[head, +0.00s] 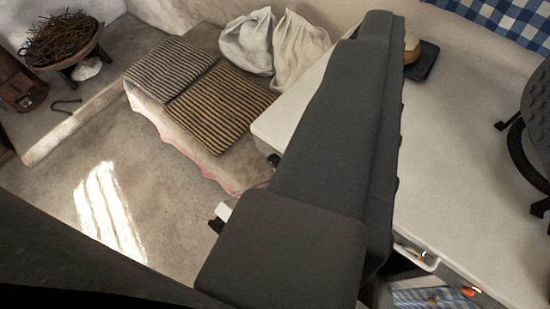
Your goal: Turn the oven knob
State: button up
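No oven knob can be made out in the head view. A long dark grey shape, which looks like part of my own arm, crosses the middle of the picture and hides much behind it. I see no fingers that I can recognise as my gripper. A small orange spot (471,291) shows on the front edge of the white counter (470,190) at the lower right; I cannot tell what it is.
A striped cushion (220,108) lies on a low bench, with pale sacks (275,45) behind it. A bowl of twigs (60,42) stands at the upper left. A dark round object on a black stand (537,120) is at the right edge. The floor (130,190) at left is clear.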

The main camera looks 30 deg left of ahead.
jog(key=o, duration=0.5)
jog(key=shift+a, duration=0.15)
jog(key=shift+c, duration=0.2)
jog(key=w+a+f+m+y, duration=0.1)
jog(key=w+a+f+y, duration=0.1)
jog(key=w+a+f, duration=0.4)
jog(key=w+a+f+m+y, duration=0.1)
jog(key=w+a+f+y, duration=0.15)
jog(key=w+a, duration=0.45)
jog(key=w+a+f+m, duration=0.3)
jog(key=w+a+f, duration=0.15)
jog(key=f, duration=0.35)
jog(key=w+a+f+m, duration=0.2)
jog(key=w+a+f, duration=0.1)
jog(key=a+f, duration=0.4)
jog(key=m+t+h+p, duration=0.1)
jog(key=m+h, duration=0.5)
jog(key=h, duration=0.4)
send_near(271, 165)
jog(key=v, duration=0.2)
jog(key=f+v, duration=0.1)
jog(key=v, duration=0.1)
jog(key=shift+a, duration=0.3)
jog(key=shift+d+t+h, duration=0.1)
jog(key=shift+t+h, duration=0.2)
jog(key=shift+h, duration=0.05)
jog(key=b+x, duration=0.2)
jog(key=x, duration=1)
jog(key=shift+f, duration=0.15)
jog(key=shift+x, duration=0.75)
